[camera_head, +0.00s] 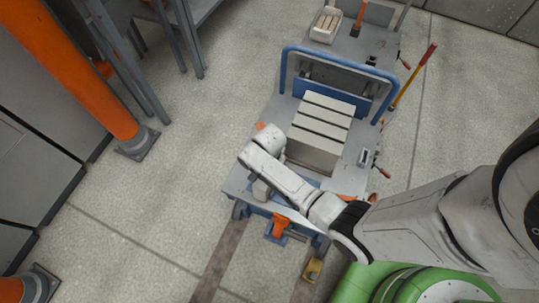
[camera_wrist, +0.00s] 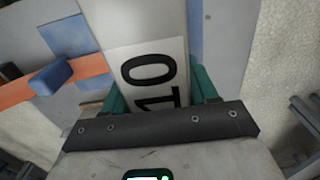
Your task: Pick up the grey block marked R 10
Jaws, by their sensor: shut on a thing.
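The grey block (camera_wrist: 143,22) shows in the wrist view, with a white label (camera_wrist: 150,72) bearing a black "10" turned on its side. The rest of the marking is hidden behind the dark bar of my gripper. My gripper (camera_wrist: 160,96) has its teal fingers on both sides of the block, shut on it. In the head view my pale arm reaches over the near left part of a grey cart (camera_head: 237,183). My gripper and the block cannot be made out clearly there, under the arm.
A large grey slotted block (camera_head: 316,138) stands on the cart beside my arm, before a blue rail (camera_head: 340,60). An orange clamp (camera_head: 280,227) is at the near edge. An orange post (camera_head: 85,75) stands at left. A second bench with a tray (camera_head: 325,24) is behind. Floor at left is clear.

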